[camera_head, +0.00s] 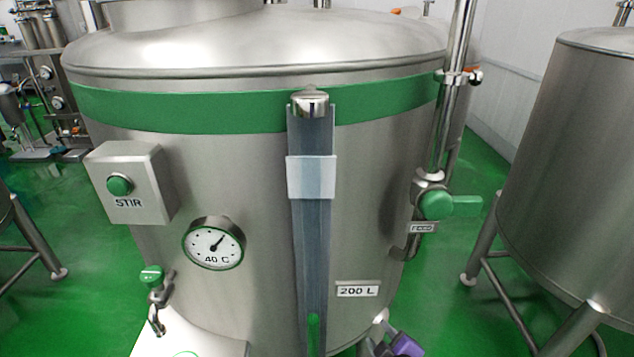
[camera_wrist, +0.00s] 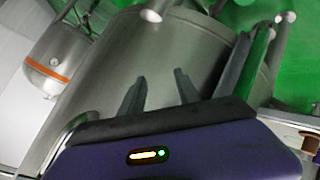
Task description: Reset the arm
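My gripper (camera_wrist: 160,76) shows in the wrist view with its two dark fingers apart and nothing between them. A large steel surface, like the side of a tank (camera_wrist: 190,50), lies beyond the fingertips; I cannot tell how far off. In the head view only a purple and dark part of my arm (camera_head: 405,346) shows at the bottom edge, low in front of the steel tank (camera_head: 250,170). The fingers are not visible in that view.
The tank carries a STIR button box (camera_head: 130,182), a 40 C dial (camera_head: 213,243), an upright level gauge (camera_head: 311,240) and a green FEED valve handle (camera_head: 452,205). Another steel tank (camera_head: 575,170) on legs stands at right.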

